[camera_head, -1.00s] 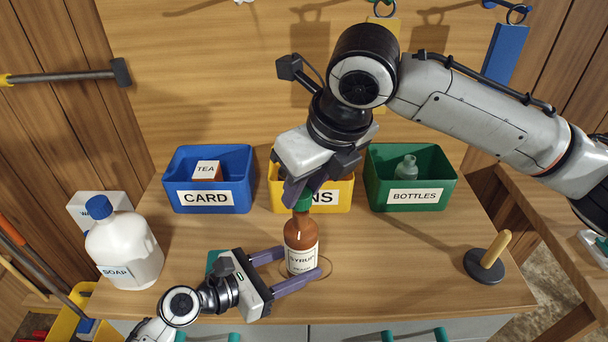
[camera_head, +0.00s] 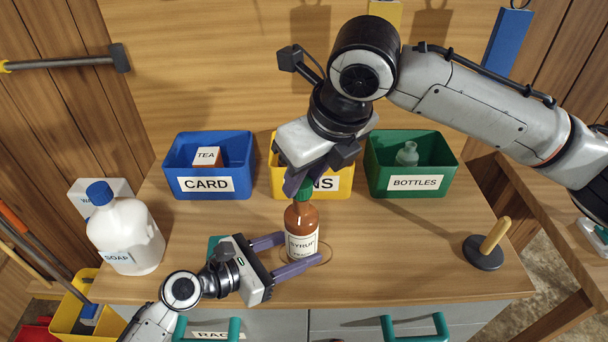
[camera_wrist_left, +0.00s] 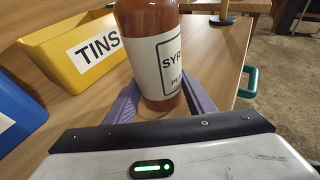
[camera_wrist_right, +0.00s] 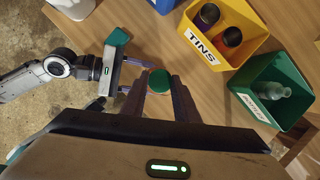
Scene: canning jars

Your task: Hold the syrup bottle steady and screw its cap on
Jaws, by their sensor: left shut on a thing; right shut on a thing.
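The syrup bottle (camera_head: 301,222) is brown with a white label and stands upright on the wooden table. My left gripper (camera_head: 294,254) is shut around its lower body from the left; the left wrist view shows the bottle (camera_wrist_left: 150,45) between the purple fingers. The green cap (camera_wrist_right: 159,80) is at the bottle's top. My right gripper (camera_head: 300,184) points down from above, shut on the cap, with its fingers on either side in the right wrist view. The fingers partly hide the cap (camera_head: 306,188) in the head view. I cannot tell how far it is threaded.
Behind stand a blue CARD bin (camera_head: 207,185), a yellow TINS bin (camera_head: 342,184) and a green BOTTLES bin (camera_head: 412,182). A soap bottle (camera_head: 125,236) is at left; a plunger-like object (camera_head: 487,246) is at right. The table between bottle and plunger is clear.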

